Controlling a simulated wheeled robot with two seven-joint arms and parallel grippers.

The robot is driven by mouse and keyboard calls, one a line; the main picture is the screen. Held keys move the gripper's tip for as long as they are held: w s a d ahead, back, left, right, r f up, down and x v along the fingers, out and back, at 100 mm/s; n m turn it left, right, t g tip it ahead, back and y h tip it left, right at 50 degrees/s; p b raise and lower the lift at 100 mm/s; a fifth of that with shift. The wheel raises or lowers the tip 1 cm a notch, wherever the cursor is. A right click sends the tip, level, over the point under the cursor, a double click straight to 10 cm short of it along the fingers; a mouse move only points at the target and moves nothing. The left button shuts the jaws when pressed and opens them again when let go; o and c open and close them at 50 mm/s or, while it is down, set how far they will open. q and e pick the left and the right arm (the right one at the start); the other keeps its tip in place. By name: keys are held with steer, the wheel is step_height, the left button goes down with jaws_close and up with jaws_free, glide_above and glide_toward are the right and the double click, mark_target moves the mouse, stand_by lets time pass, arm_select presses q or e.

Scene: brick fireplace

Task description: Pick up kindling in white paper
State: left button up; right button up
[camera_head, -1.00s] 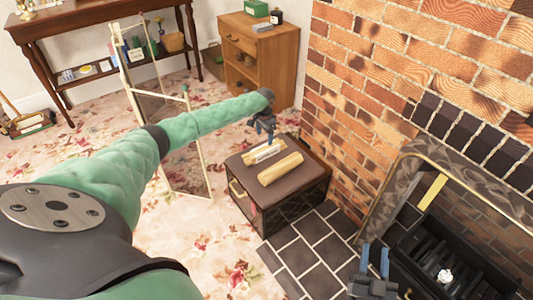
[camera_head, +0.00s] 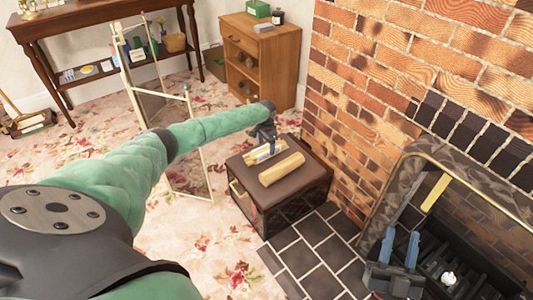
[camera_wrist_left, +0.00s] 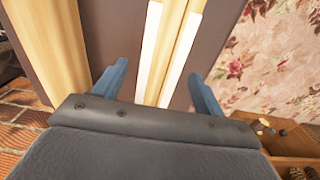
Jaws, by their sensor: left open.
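The kindling bundle in white paper (camera_head: 258,155) lies on the brown top of a low dark box (camera_head: 240,163). My left gripper (camera_head: 268,143) is open just above the bundle and covers part of it. In the left wrist view the pale kindling sticks (camera_wrist_left: 168,45) run between the two parted blue fingers (camera_wrist_left: 157,75); I cannot tell whether the fingers touch them. My right gripper (camera_head: 402,240) is open and empty in front of the fireplace opening.
A thicker log (camera_head: 281,169) lies beside the bundle on the box, and also shows in the left wrist view (camera_wrist_left: 50,50). The brick wall (camera_head: 365,110) stands close on the right. A glass-panelled folding screen (camera_head: 187,170) stands left of the box. Crumpled white paper (camera_head: 448,278) sits in the grate.

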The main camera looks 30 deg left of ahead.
arm_select(q)
steer(key=shift+f, duration=0.45)
steer(key=c, duration=1.2)
arm_select(e)
steer(key=shift+s+d+r+t, duration=0.1)
steer(key=shift+s+r+t, duration=0.1)
steer(key=shift+r, duration=0.3)
steer(key=shift+s+d+r+t, duration=0.1)
steer(key=shift+s+r+t, duration=0.1)
steer(key=shift+r, duration=0.3)
arm_select(q)
steer(key=shift+r, duration=0.15)
